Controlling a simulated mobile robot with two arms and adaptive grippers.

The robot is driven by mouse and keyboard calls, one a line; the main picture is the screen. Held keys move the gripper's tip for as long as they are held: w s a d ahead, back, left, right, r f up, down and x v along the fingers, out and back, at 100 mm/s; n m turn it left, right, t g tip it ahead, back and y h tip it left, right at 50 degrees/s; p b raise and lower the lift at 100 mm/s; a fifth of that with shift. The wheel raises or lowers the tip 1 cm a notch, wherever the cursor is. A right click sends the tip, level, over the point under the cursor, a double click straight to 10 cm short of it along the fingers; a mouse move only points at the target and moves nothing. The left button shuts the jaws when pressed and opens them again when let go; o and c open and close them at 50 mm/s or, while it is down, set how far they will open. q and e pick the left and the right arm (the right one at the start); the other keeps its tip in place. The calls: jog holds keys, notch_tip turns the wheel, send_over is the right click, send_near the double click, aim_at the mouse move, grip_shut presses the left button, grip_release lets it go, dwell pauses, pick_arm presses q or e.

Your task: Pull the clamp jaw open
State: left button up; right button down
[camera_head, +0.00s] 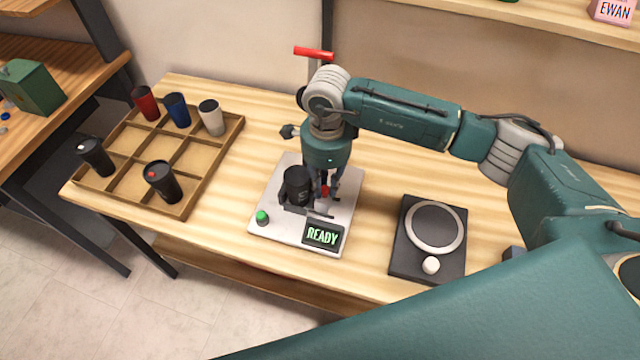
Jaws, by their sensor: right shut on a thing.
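The laser marker is a pale grey machine (285,232) on the table, with a green button and a screen reading READY. A black tumbler (297,186) stands upright on it, in the dark clamp. My right gripper (327,193) points down just right of the tumbler. It is shut on the clamp jaw, whose red part (324,189) shows between the fingers. The fingers and the gripper partly hide the jaw, so the gap between jaw and tumbler cannot be told. My left gripper is not in view.
A wooden divided tray (185,212) at left holds several tumblers, red, blue, white and black. A dark device with a round plate (433,227) stands at right. A red bar (314,53) shows behind my arm. Bare table lies between tray and marker.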

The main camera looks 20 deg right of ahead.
jog(key=c, duration=1.6)
grip_release()
jog(key=shift+d, duration=0.25)
jog(key=shift+o, duration=0.2)
jog(key=shift+s, duration=0.15)
jog(key=shift+r, duration=0.45)
notch_tip(320, 180, up, 11)
jog(key=shift+r, duration=0.15)
jog(key=shift+s, duration=0.1)
